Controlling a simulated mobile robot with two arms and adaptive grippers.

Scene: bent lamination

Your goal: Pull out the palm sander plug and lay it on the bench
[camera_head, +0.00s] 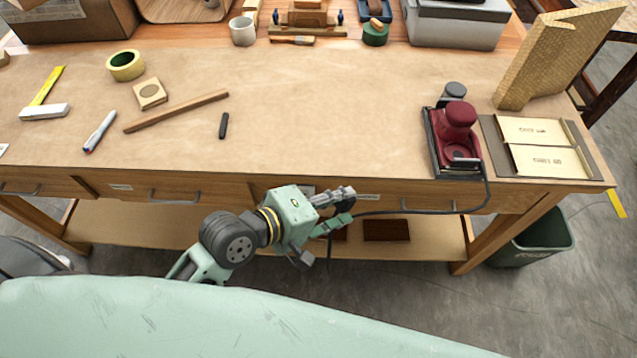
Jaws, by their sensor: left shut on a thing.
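The dark red palm sander (458,135) stands on the right part of the bench top (330,105). Its black cord (430,212) hangs over the front edge and runs left to my left gripper (345,206). My left gripper is in front of the bench's drawer fronts, just below the top's edge, and is shut on the plug at the cord's end. The fingers hide most of the plug. I cannot tell whether it still sits in a socket; a small pale plate (307,190) shows partly behind the gripper. My right gripper is out of view.
The middle of the bench top is clear. Sandpaper sheets (535,131) lie right of the sander. A green bin (535,240) stands below right.

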